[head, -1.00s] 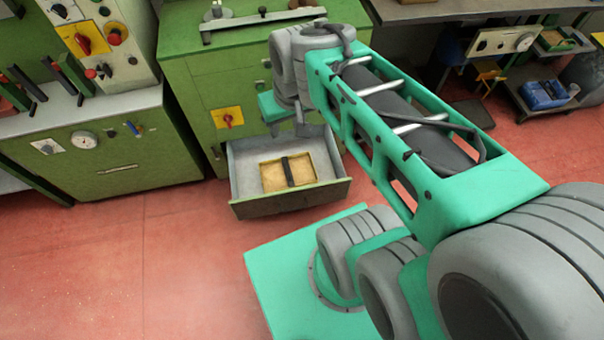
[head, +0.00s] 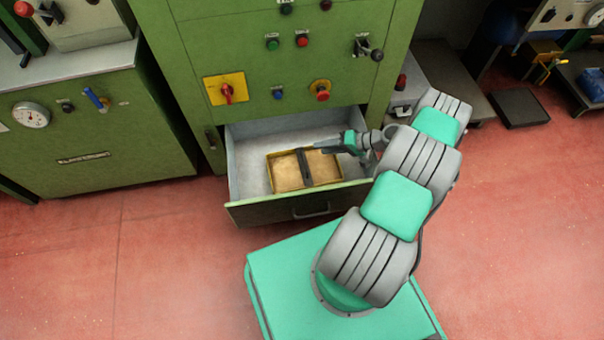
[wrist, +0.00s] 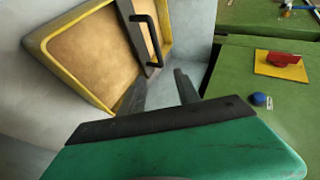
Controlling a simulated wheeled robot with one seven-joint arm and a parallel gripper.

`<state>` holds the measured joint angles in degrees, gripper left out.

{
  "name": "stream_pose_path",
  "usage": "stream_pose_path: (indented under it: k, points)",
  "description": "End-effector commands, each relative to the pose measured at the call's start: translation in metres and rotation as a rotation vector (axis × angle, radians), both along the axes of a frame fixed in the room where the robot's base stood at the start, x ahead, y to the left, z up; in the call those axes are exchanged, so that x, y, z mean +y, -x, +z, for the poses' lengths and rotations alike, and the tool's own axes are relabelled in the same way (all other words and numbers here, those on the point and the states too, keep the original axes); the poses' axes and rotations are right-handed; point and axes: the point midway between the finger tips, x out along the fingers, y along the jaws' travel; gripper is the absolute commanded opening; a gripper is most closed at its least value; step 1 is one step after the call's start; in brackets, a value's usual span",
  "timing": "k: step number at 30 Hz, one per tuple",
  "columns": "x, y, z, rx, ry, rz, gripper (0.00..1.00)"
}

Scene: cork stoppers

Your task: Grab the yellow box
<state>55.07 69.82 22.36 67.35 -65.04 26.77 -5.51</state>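The yellow box (head: 286,173) is a shallow box with a yellow rim, a tan inside and a dark bar across its middle. It lies in the open drawer (head: 248,180) of the green machine. In the wrist view the yellow box (wrist: 90,62) is tilted across the upper left, with a black handle on its dark bar. My gripper (head: 326,147) reaches into the drawer at the box's back right. In the wrist view my gripper (wrist: 158,80) is open, its two dark fingers apart with nothing held between them. The fingers point toward the handle; contact cannot be told.
The drawer front (head: 305,203) and side walls surround the box. The green machine front (head: 285,70) with knobs and a red switch rises behind. Another green cabinet (head: 90,130) stands at left. Red floor (head: 70,250) is open in front at left.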

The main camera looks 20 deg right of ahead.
Motion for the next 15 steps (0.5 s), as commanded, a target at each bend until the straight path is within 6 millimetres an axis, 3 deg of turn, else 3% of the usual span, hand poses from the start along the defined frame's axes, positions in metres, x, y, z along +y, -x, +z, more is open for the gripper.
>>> stream_pose_path:
  k: [15]
  points:
    - [0.051, -0.033, -0.038, 0.002, 0.002, 0.001, 0.39]
